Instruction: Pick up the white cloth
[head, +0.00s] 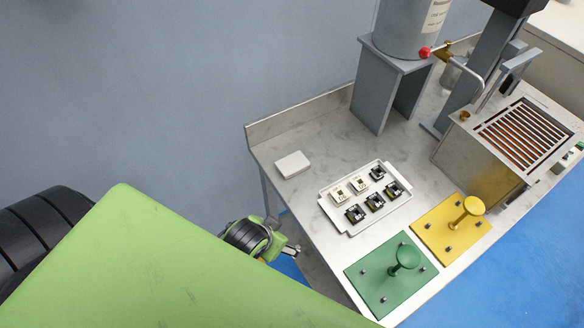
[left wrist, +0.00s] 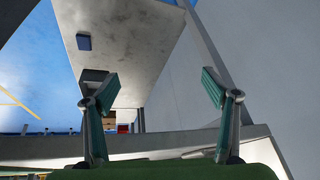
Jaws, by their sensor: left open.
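The white cloth (head: 293,164) looks like a small folded white block. It lies flat on the grey metal table near its left edge, in front of the low back lip. My left gripper (head: 291,250) is beside the table's left edge, nearer to me than the cloth and apart from it. In the left wrist view my left gripper (left wrist: 160,78) has its two fingers spread wide with nothing between them. I cannot make out the cloth in that view. My right gripper is not in view.
A white tray (head: 347,227) with several small parts stands right of the cloth. A green plate (head: 372,284) and a yellow plate (head: 437,238), each with a knob, lie near the front edge. A grey stand (head: 378,90) rises behind. The table around the cloth is clear.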

